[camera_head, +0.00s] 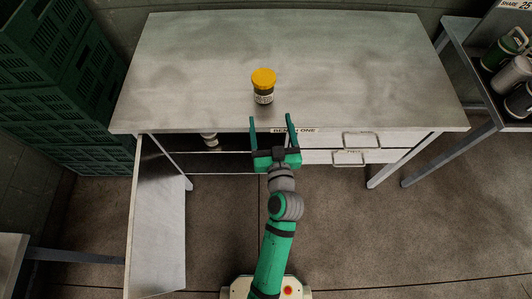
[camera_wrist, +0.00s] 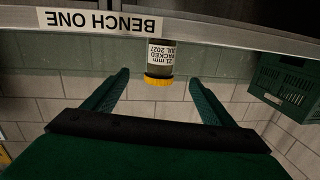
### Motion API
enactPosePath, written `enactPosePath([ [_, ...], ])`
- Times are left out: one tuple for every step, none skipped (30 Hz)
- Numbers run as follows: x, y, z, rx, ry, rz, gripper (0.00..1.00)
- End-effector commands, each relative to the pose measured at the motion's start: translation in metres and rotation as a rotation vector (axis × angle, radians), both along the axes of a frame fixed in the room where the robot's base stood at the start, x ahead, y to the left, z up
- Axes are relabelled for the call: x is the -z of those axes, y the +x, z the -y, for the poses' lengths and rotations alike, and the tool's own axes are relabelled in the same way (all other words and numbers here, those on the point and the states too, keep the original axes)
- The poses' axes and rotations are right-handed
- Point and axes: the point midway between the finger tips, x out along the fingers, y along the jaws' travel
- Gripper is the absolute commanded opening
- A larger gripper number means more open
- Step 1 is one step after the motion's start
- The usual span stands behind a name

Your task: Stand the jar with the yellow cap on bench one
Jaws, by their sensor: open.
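The jar with the yellow cap (camera_head: 263,87) stands upright on the top of bench one (camera_head: 350,60), near its front edge. It has a dark body and a white label. In the wrist view, which is upside down, the jar (camera_wrist: 161,60) shows beyond the bench edge, between the lines of my fingers. Its label has "21 mm PACKED JUL 2027" on it. My gripper (camera_head: 271,120) is open and empty at the bench's front edge, apart from the jar. The "BENCH ONE" sign (camera_wrist: 100,21) is on the front edge.
A small jar-like item (camera_head: 209,140) sits on the shelf under the bench, by an open door (camera_head: 158,230). Drawers (camera_head: 350,140) are at the right. Green crates (camera_head: 60,90) are stacked at the left. A rack (camera_head: 490,95) with several containers stands at the right. The bench top is otherwise clear.

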Motion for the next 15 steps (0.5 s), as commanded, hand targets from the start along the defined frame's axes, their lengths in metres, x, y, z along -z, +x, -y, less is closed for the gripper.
enactPosePath([
  [0.016,-0.018,-0.004,0.021,0.013,-0.029,0.78],
  [0.024,-0.028,-0.005,0.036,0.020,-0.043,0.78],
  [0.033,-0.041,-0.006,0.056,0.027,-0.059,0.78],
  [0.039,-0.052,-0.007,0.070,0.031,-0.069,0.78],
  [0.045,-0.062,-0.007,0.085,0.036,-0.079,0.78],
  [0.052,-0.076,-0.008,0.101,0.040,-0.093,0.78],
  [0.057,-0.087,-0.008,0.114,0.041,-0.103,0.78],
  [0.061,-0.098,-0.008,0.126,0.040,-0.111,0.78],
  [0.067,-0.113,-0.009,0.139,0.040,-0.123,0.78],
  [0.070,-0.124,-0.009,0.150,0.040,-0.131,0.78],
  [0.073,-0.135,-0.009,0.159,0.038,-0.137,0.78],
  [0.075,-0.149,-0.010,0.168,0.034,-0.146,0.78],
  [0.077,-0.160,-0.010,0.176,0.032,-0.152,0.78],
  [0.079,-0.171,-0.010,0.181,0.028,-0.157,0.78],
  [0.079,-0.185,-0.010,0.187,0.023,-0.163,0.78],
])
